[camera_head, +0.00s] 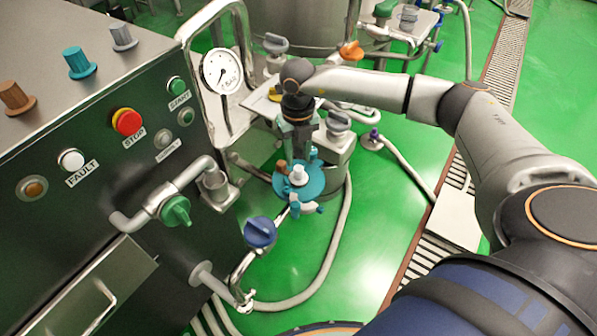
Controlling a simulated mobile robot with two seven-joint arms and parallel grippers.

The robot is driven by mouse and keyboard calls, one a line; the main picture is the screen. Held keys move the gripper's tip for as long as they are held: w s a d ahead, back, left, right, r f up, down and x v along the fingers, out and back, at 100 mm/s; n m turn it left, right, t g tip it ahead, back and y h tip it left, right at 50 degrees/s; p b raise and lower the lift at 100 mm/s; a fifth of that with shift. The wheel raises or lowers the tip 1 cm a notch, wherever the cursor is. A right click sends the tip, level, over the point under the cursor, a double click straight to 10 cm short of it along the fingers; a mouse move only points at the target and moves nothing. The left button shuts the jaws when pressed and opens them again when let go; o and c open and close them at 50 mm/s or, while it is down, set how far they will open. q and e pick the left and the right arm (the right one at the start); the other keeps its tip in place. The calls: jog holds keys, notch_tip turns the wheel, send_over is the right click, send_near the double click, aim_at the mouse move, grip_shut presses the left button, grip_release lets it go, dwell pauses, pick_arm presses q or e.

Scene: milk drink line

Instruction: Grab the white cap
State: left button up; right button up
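A small white cap (299,174) stands on a round teal holder (318,184), near the picture's middle. A brown piece (281,167) sits beside it on the holder's left. My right arm reaches in from the right, and its gripper (298,155) points down just behind and above the white cap. The fingers are small and blend with the parts behind them, so I cannot tell whether they are open or touch anything. My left gripper is out of view.
The dark control cabinet (60,230) fills the left. Brown (16,98), teal (79,62) and grey (123,37) knobs stand on its top. A blue-handled valve (260,232) is in front of the holder. A gauge (222,72) stands behind. Hoses cross the green floor (380,230).

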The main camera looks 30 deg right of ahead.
aim_at(299, 168)
notch_tip(299, 168, down, 5)
jog(key=shift+f, duration=0.2)
grip_shut()
dwell(0.3)
